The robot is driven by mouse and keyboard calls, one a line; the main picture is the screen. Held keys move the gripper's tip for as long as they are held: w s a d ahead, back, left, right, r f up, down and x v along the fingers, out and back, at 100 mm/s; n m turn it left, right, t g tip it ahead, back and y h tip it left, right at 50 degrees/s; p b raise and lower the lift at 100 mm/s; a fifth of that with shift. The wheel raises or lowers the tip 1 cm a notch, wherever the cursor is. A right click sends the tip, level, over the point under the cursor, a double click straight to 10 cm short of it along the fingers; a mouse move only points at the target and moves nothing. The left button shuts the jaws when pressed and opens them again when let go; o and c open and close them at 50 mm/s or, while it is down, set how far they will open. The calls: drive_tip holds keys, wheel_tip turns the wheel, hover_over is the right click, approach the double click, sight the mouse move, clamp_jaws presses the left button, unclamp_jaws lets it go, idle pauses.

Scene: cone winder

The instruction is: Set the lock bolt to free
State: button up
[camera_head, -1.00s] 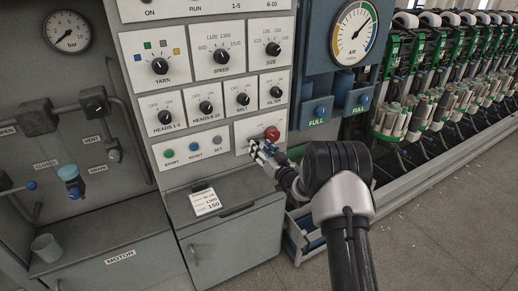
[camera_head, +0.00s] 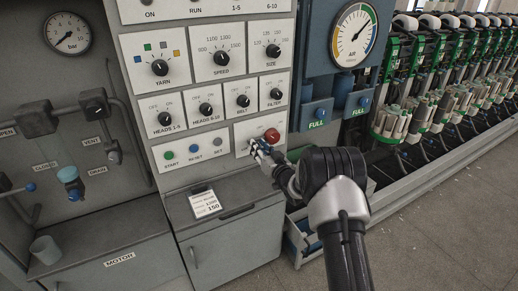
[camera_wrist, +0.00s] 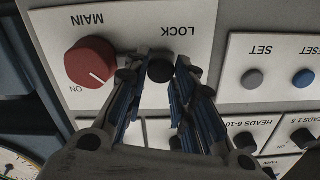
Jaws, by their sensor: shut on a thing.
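The lock bolt (camera_wrist: 160,70) is a dark round knob on the white plate under the word LOCK, seen upside down in the wrist view. My gripper (camera_wrist: 161,72) has its blue-sided fingers on both sides of the bolt and is shut on it. In the head view my gripper (camera_head: 257,147) is at the lower right panel and hides the bolt. The bolt's setting cannot be read.
The red MAIN knob (camera_wrist: 91,62) is close beside the bolt, and it also shows in the head view (camera_head: 271,135). The grey SET button (camera_wrist: 252,79) and blue RESET button (camera_wrist: 303,77) are on the neighbouring plate. A grey cabinet (camera_head: 236,240) juts out below.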

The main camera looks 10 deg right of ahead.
clamp_jaws()
drive_tip(key=a, duration=0.2)
drive_tip(key=s+a+b, duration=0.1)
drive_tip(key=a, duration=0.1)
drive_tip(key=shift+s+a, duration=0.15)
drive_tip(key=shift+s, duration=0.05)
drive_tip(key=o, duration=0.7)
unclamp_jaws()
drive_tip(key=shift+a, duration=0.1)
drive_tip(key=shift+o, duration=0.5)
drive_tip(key=v, duration=1.2)
